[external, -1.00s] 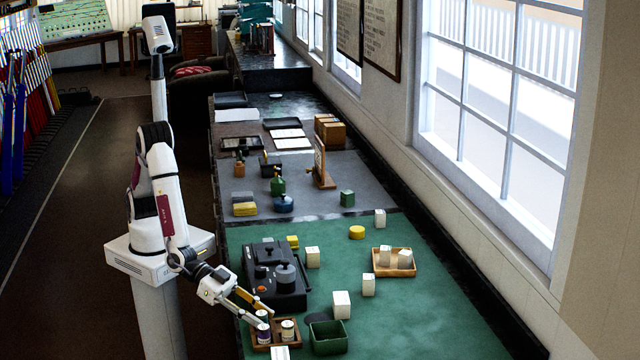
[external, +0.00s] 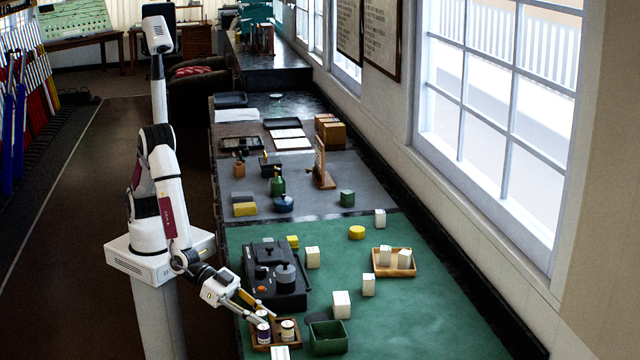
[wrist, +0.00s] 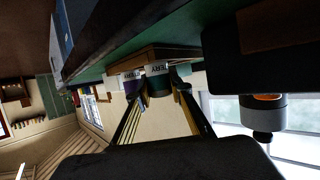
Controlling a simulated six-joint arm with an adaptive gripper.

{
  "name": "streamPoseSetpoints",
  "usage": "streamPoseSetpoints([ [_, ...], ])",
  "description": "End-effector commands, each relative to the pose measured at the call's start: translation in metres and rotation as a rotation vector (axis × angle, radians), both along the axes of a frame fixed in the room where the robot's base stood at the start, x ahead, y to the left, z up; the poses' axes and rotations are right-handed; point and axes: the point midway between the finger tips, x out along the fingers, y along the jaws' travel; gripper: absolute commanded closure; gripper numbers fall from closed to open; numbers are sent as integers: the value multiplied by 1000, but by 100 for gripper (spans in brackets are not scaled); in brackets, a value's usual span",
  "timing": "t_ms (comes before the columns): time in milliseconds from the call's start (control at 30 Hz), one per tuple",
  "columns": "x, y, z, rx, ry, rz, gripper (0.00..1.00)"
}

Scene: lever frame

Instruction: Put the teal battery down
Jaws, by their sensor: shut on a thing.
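The teal battery (wrist: 158,84) shows in the wrist view between the two fingers of my gripper (wrist: 160,92), which is shut on it. A purple battery (wrist: 133,84) stands close beside it, near the left finger. The wooden tray (wrist: 150,57) is just beyond the batteries. In the external view my gripper (external: 256,309) is low over the same tray (external: 252,346), at the front left of the green mat. The purple battery (external: 262,333) and another pale-labelled battery (external: 288,330) stand in it. The fingers partly cover the tray's back; whether the teal battery touches the tray floor is unclear.
A black lever box (external: 275,275) stands right behind the tray. A green open box (external: 328,338) is to its right, and a white block (external: 280,353) is in front. More white blocks (external: 341,304) stand on the mat (external: 430,320), which is clear at the right.

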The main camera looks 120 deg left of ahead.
Motion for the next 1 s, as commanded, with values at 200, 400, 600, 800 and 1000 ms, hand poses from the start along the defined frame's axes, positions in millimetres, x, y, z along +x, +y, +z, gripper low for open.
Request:
streamPoseSetpoints([
  [200, 0, 0, 2, -1, -1, 0, 100],
  [400, 1, 0, 12, -1, -3, 2, 100],
  [600, 1, 0, 33, -1, -4, 1, 100],
  [800, 1, 0, 59, -1, -5, 1, 100],
  [1000, 0, 0, 83, -2, -3, 2, 100],
])
